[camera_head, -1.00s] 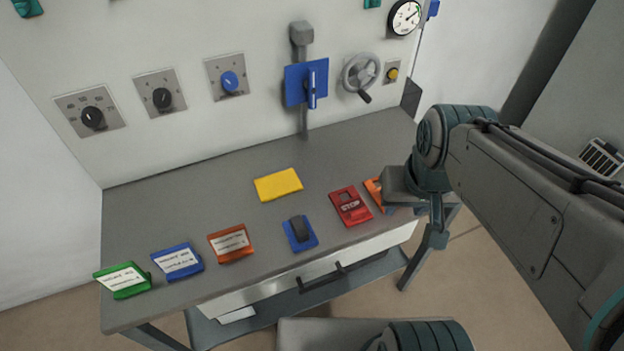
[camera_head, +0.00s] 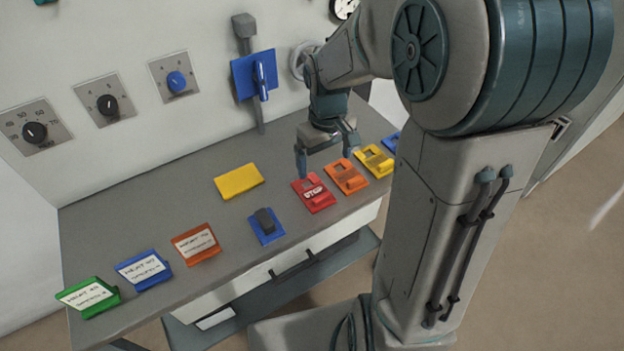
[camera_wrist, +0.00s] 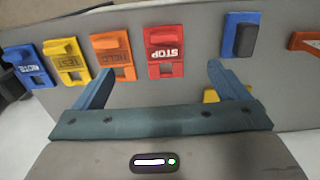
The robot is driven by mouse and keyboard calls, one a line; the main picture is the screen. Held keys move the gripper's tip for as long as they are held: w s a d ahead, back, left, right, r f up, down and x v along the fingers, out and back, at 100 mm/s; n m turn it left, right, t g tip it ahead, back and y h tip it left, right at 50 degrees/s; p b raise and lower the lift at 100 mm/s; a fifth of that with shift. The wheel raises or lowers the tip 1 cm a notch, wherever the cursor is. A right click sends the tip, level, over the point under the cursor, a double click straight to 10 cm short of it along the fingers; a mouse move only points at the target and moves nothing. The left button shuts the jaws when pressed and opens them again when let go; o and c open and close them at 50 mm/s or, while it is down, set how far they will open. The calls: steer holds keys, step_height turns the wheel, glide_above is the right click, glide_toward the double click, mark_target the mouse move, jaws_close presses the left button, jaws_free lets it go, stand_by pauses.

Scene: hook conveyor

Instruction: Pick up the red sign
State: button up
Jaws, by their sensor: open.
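The red sign (camera_head: 313,193) lies on the grey table, with white STOP lettering. It also shows in the wrist view (camera_wrist: 165,52), with its lettering upside down. My gripper (camera_head: 326,160) is open and empty, above the table on the far side of the red sign. In the wrist view my gripper's two fingers (camera_wrist: 158,85) stand wide apart, with the red sign beyond them and between their lines. The sign looks apart from the fingers. Nothing hides it in the head view.
An orange sign (camera_head: 346,177) lies close right of the red one, then a yellow sign (camera_head: 374,161) and a blue sign (camera_head: 391,142). A blue piece with a dark block (camera_head: 266,226) lies to the left. A flat yellow plate (camera_head: 238,181) lies behind it. The wall panel carries a blue lever (camera_head: 262,80).

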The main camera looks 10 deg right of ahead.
glide_above(322, 197)
steer(key=f, duration=0.8)
steer(key=shift+w+d+f, duration=0.25)
steer(key=shift+f, duration=0.05)
steer(key=shift+s+a+f, duration=0.1)
steer(key=shift+s+f, duration=0.05)
steer(key=shift+f, duration=1.2)
steer(key=shift+s+a+f, duration=0.1)
steer(key=shift+f, duration=1.2)
steer(key=c, duration=1.1)
